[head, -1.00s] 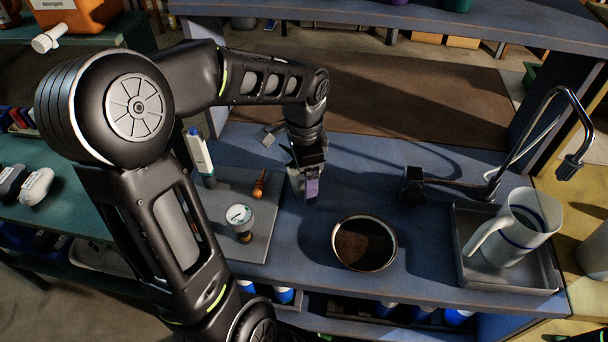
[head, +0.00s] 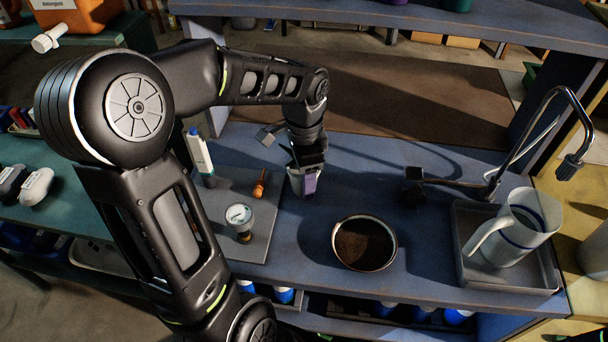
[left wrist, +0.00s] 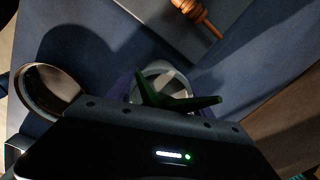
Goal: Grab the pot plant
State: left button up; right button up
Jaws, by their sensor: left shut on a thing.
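The pot plant (left wrist: 180,102) shows in the left wrist view as dark green pointed leaves over a pale round pot, partly hidden by my gripper's dark housing. My left gripper (head: 304,182) is over the blue bench in the head view, pointing down, between the grey board and the bowl of soil. It is shut on the pot plant, with a purple finger pad against the pale pot. In the head view the leaves are hidden by the gripper. I cannot tell whether the pot still touches the bench. My right gripper is not in view.
A round bowl of dark soil (head: 364,243) stands just right of my gripper. A white jug (head: 518,230) stands in a tray under a faucet.

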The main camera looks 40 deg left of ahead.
pick_arm(q)
jog(key=shift+c, duration=0.3)
notch_tip(320, 180, up, 10)
jog(key=shift+r+b, duration=0.1)
jog(key=shift+b, duration=0.2)
jog(key=shift+d, duration=0.1)
dwell(0.6)
